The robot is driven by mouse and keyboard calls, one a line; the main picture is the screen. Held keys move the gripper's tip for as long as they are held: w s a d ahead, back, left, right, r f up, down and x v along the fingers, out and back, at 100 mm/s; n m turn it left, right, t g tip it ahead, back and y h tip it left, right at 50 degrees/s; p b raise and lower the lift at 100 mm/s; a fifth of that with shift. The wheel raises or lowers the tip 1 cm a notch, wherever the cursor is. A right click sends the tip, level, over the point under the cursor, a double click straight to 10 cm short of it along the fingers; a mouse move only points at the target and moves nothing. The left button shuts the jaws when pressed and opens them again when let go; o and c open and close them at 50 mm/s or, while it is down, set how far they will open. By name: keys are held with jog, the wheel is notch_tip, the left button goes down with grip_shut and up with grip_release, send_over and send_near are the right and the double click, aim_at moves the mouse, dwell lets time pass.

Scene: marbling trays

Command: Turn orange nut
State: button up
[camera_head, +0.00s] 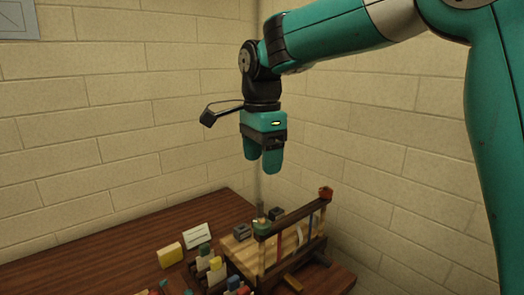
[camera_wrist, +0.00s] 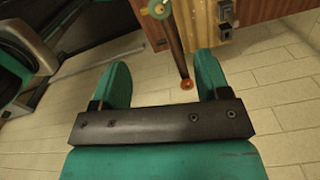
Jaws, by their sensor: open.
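The orange nut (camera_head: 325,192) sits on top of the far right post of a wooden rack (camera_head: 290,226). In the wrist view the orange nut (camera_wrist: 187,84) shows at the end of the dark bar, between the two fingers in the picture and nearer the right one. A green nut (camera_head: 260,222) sits at the rack's other end and also shows in the wrist view (camera_wrist: 158,8). My gripper (camera_head: 262,162) is open and empty, pointing down, well above the rack and to the left of the orange nut. Its fingers (camera_wrist: 162,68) touch nothing.
The rack stands on a brown wooden table (camera_head: 120,250) in a wall corner. A yellow block (camera_head: 170,255), a white card (camera_head: 198,236) and several small bottles (camera_head: 216,268) are left of the rack. The air around my gripper is free.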

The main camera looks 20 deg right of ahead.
jog(key=shift+r, duration=0.95)
